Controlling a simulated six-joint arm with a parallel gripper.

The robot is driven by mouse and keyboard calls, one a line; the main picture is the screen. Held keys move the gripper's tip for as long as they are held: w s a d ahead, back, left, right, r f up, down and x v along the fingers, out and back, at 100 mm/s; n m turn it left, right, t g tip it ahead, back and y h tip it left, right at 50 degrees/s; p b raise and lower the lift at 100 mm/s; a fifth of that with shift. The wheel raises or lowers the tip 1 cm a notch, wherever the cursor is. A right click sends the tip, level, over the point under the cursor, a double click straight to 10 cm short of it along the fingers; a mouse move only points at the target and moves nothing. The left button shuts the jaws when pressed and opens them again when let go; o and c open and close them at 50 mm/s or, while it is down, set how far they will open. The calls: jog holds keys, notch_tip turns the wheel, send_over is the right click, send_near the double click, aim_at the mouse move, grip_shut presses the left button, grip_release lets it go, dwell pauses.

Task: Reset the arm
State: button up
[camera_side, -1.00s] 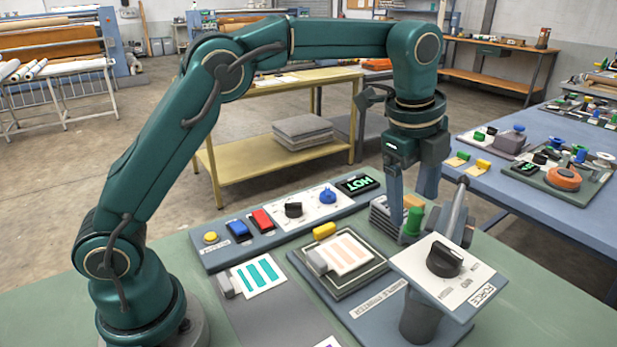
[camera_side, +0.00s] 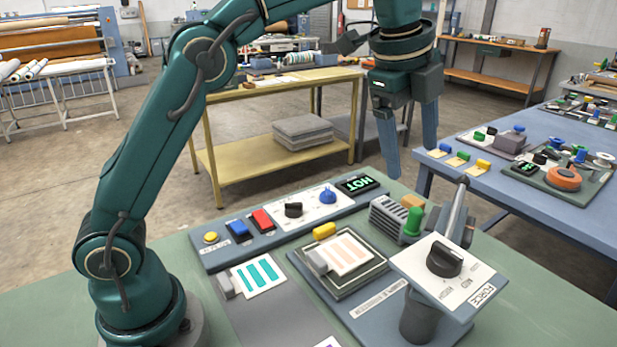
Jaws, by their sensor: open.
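My gripper (camera_side: 411,160) hangs fingers down above the back right of the green work table (camera_side: 250,325). Its two blue-grey fingers are apart, with nothing between them. The fingertips are clear of the grey ribbed block (camera_side: 388,218) and the green knob (camera_side: 413,221), which show below them. The sample press bed (camera_side: 350,262) holds a card with pale orange stripes, with a yellow block at its back edge. The force panel (camera_side: 447,262) with its black knob stands at the front right.
A card with teal stripes (camera_side: 258,274) lies left of the press bed. A blue table (camera_side: 440,168) with other devices stands at right.

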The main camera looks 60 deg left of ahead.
jog(key=s+a+r+n+t, duration=0.1)
jog(key=s+a+r+n, duration=0.15)
jog(key=s, duration=0.35)
jog(key=s+a+r+n+t, duration=0.1)
jog(key=s+a+n, duration=0.1)
jog(key=s+n, duration=0.3)
jog(key=s+a+f+n, duration=0.1)
jog(key=s+f+n, duration=0.8)
jog(key=f+n, duration=0.1)
jog(key=shift+s+f, duration=0.4)
jog(key=shift+f, duration=0.35)
jog(key=shift+a, duration=0.1)
dwell(0.6)
